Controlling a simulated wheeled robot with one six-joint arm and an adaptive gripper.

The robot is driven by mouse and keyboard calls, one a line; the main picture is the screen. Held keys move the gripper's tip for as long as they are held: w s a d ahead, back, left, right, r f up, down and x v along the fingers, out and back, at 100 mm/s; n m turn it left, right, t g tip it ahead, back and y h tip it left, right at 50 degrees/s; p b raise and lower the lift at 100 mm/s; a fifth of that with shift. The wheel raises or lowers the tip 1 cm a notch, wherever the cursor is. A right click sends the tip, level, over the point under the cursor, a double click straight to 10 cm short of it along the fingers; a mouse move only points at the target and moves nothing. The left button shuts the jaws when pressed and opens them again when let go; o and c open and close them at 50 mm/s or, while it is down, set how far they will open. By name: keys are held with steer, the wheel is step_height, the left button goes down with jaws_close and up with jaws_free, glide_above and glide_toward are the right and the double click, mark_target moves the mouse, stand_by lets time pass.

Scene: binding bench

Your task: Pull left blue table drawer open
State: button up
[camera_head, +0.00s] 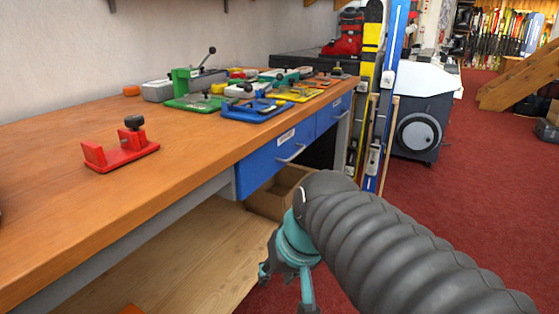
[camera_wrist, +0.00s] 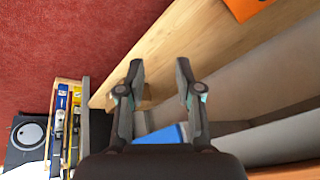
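The left blue drawer (camera_head: 262,168) sits under the wooden table top, with its front about in line with the right drawer, and looks shut. Its pale bar handle (camera_head: 291,153) is on the front. A patch of blue drawer (camera_wrist: 166,134) shows between the finger bases in the wrist view. My gripper (camera_head: 284,284) is below and in front of the left drawer, apart from the handle, partly hidden by my arm. In the wrist view my gripper (camera_wrist: 160,72) has its two fingers spread, with nothing held between them.
The right blue drawer (camera_head: 333,113) is farther along the bench. A red binding jig (camera_head: 120,155) and several coloured jigs stand on the table top (camera_head: 190,135). A wooden lower shelf (camera_head: 190,265) and cardboard box (camera_head: 268,200) lie below. Skis (camera_head: 385,110) lean beyond. Red carpet (camera_head: 450,200) is clear at right.

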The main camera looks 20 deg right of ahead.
steer(key=w+d+r+m+y+b, duration=0.2)
steer(key=w+d+m+y, duration=0.1)
steer(key=w, duration=0.6)
steer(key=m+t+y+b, duration=0.4)
steer(key=m+t+y, duration=0.1)
steer(key=t, duration=0.2)
glide_toward(296, 155)
steer(key=b+x, duration=0.1)
steer(key=x, duration=0.9)
steer(key=shift+w+a+f, duration=0.1)
steer(key=shift+w+f, duration=0.05)
steer(key=shift+w, duration=0.05)
steer(key=shift+c, duration=0.3)
jaws_close()
